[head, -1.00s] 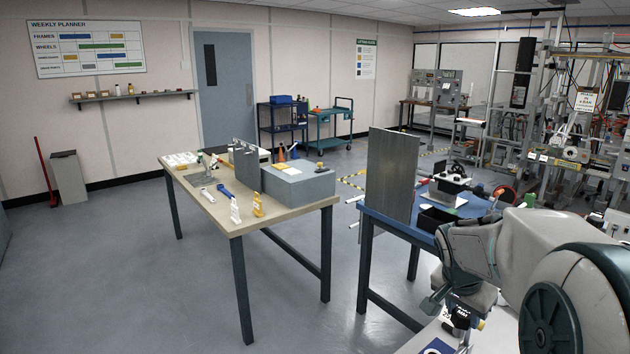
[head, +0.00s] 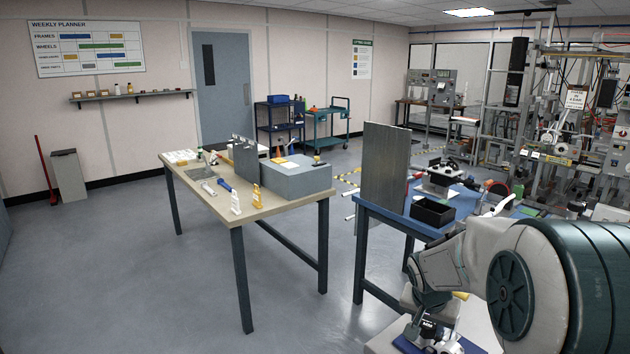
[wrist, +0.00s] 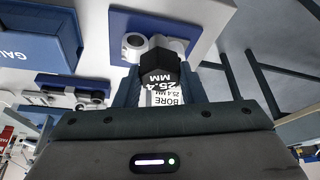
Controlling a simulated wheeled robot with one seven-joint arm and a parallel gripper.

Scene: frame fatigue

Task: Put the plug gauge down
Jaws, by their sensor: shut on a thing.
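The plug gauge (wrist: 160,66) is in my gripper (wrist: 158,97) in the wrist view. It has a black faceted body marked 25.4 MM and a white part lettered BORE. The fingers are closed around it. In the head view my gripper (head: 432,336) is low at the bottom edge, over a pale surface with a blue patch, and my arm hides much there.
A blue case (wrist: 35,45) lettered "GAU" and a blue tray (wrist: 72,90) with metal parts lie at left in the wrist view. In the head view, a blue table (head: 425,228) holds a black bin (head: 432,212) and an upright grey panel (head: 385,180). A wooden-top bench (head: 262,208) stands left.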

